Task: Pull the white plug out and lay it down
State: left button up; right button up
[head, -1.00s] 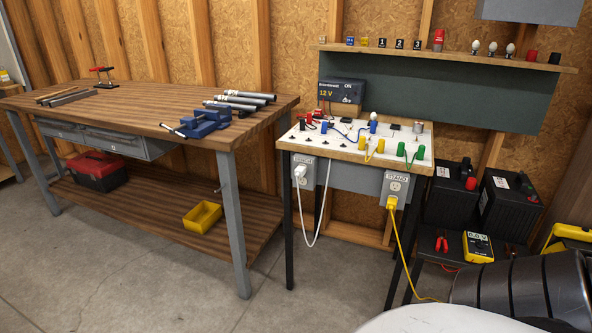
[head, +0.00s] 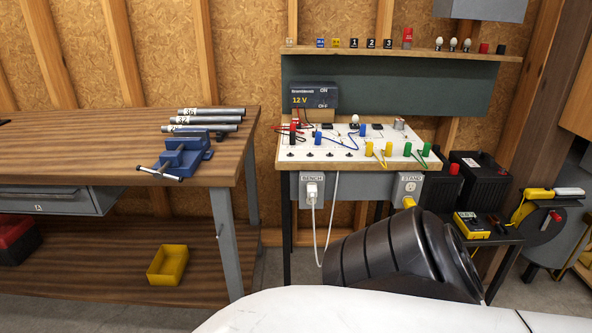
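The white plug (head: 312,196) sits in the grey outlet box labelled BENCH (head: 311,180), below the front left of the small table with the white board. Its white cord (head: 329,225) hangs down in a loop and rises again to the table. My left gripper is not in view. My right gripper is not in view either; a dark ribbed arm part of mine (head: 395,250) crosses the lower right and hides the lower part of the small table.
A yellow plug (head: 408,202) sits in the STAND box (head: 409,182) to the right. The workbench (head: 90,148) with a blue vise (head: 183,156) stands at left. Black batteries (head: 478,172) and a yellow meter (head: 471,225) are at right. Floor shows between the workbench and small table.

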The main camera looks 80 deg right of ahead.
aim_at(312, 190)
jog(key=z, duration=1)
jog(key=i, duration=1.05)
jog(key=z, duration=1.1)
